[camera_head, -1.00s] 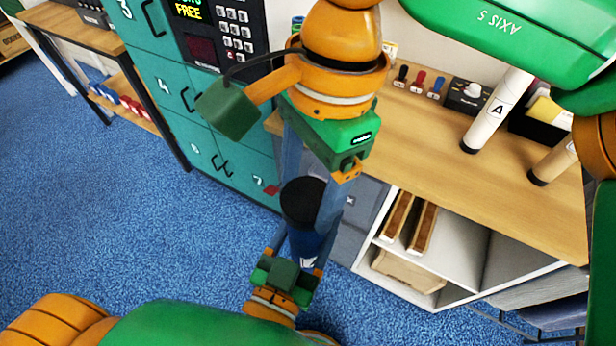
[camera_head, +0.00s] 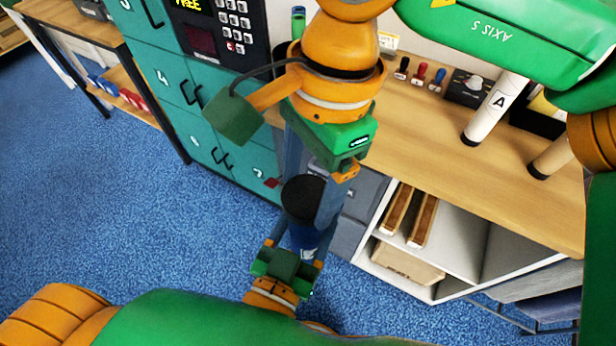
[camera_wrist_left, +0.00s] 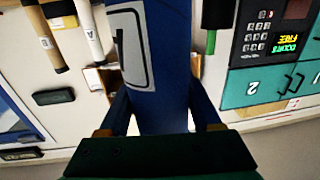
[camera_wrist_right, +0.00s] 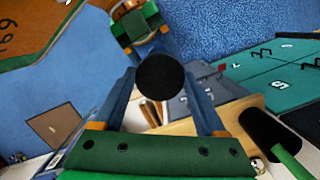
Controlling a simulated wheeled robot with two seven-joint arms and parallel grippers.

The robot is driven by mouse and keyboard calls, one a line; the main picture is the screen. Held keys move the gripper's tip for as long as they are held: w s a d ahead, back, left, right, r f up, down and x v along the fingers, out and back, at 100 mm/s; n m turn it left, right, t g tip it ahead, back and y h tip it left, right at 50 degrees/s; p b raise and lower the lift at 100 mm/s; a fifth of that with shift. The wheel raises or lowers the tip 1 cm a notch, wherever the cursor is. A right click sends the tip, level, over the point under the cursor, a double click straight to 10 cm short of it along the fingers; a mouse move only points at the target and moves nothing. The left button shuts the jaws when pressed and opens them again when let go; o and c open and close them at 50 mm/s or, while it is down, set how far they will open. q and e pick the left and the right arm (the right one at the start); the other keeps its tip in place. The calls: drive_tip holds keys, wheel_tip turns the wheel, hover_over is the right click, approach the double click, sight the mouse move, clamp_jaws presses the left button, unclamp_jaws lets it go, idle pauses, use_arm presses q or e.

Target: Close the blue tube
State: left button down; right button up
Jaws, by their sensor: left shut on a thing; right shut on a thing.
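The blue tube (camera_head: 304,238) is upright in my left gripper (camera_head: 298,248), which comes from below and is shut around it. In the left wrist view the tube (camera_wrist_left: 160,55) fills the middle, with a white label on its side. A black cap (camera_head: 303,194) is at the tube's upper end. My right gripper (camera_head: 310,200) points down from above and is shut on the cap. The right wrist view shows the cap (camera_wrist_right: 160,77) end-on between the two fingers. I cannot tell whether the cap is fully seated on the tube.
A wooden counter (camera_head: 440,150) at the right holds a white tube marked A (camera_head: 496,108), a brown tube (camera_head: 553,157) and several stamps (camera_head: 420,76). White shelves (camera_head: 455,245) are below. Teal lockers (camera_head: 205,120) stand behind at the left. Blue carpet (camera_head: 130,230) is clear at the left.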

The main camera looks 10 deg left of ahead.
drive_tip(key=shift+f, duration=0.15)
drive_tip(key=o, duration=1.2)
drive_tip(key=shift+o, duration=0.2)
wheel_tip(320, 180, up, 12)
drive_tip(key=w+d, duration=0.1)
drive_tip(key=shift+w+d, duration=0.2)
drive_tip(key=shift+f, duration=0.15)
